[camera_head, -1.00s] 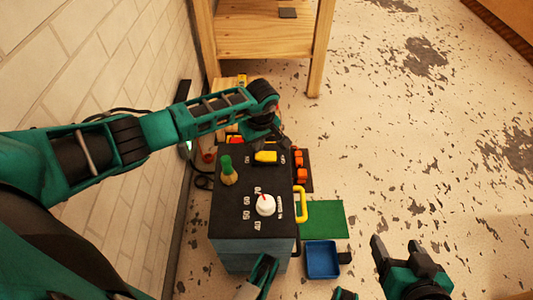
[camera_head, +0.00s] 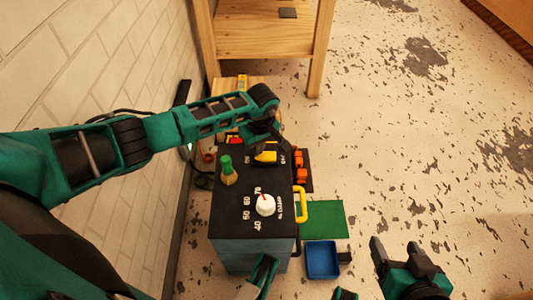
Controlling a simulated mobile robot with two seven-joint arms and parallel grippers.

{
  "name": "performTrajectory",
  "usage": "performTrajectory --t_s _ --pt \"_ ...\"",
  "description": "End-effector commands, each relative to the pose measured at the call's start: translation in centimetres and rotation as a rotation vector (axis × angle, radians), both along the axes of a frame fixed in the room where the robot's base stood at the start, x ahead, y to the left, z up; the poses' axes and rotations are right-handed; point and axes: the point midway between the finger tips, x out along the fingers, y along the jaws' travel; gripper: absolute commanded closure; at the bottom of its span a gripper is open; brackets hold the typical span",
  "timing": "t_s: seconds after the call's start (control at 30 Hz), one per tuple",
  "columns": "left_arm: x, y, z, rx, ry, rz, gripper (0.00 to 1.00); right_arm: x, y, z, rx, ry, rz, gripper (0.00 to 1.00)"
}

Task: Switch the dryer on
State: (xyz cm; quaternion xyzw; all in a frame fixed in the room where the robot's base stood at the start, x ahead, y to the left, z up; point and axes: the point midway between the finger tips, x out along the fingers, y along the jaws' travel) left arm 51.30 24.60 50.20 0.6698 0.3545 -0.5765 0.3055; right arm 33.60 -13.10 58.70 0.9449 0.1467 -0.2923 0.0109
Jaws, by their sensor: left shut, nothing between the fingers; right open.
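The dryer is a box with a black top (camera_head: 232,205) and a grey-blue front, standing on the floor by the wall. A yellow switch (camera_head: 266,157) sits at the far end of its top, with white lettering on either side. A white knob (camera_head: 265,205) with a red mark sits nearer, among printed numbers. My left gripper (camera_head: 267,143) is shut and empty, pointing down right at the switch's far side. It partly hides the switch, and I cannot tell whether they touch. My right gripper (camera_head: 397,254) is open and empty, low over the floor at the right.
A green-capped bottle (camera_head: 228,170) stands on the dryer top, left of the switch. A yellow handle (camera_head: 301,203) is on the right side. Orange pieces (camera_head: 300,168), a green mat (camera_head: 326,219) and a blue tray (camera_head: 322,260) lie to the right. A wooden table (camera_head: 262,38) stands behind.

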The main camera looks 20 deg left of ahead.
Motion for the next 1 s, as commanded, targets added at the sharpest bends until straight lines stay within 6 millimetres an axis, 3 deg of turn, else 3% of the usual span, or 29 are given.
performTrajectory --t_s 0.57,1.0 --pt "-0.1 -0.1 -1.0 -0.002 0.001 -0.001 1.00 0.4 -0.1 0.4 -0.002 -0.012 -0.001 0.29" --pt "-0.1 0.0 2.3 0.001 0.001 -0.001 1.00 0.2 -0.1 2.8 0.000 -0.006 0.000 0.29"
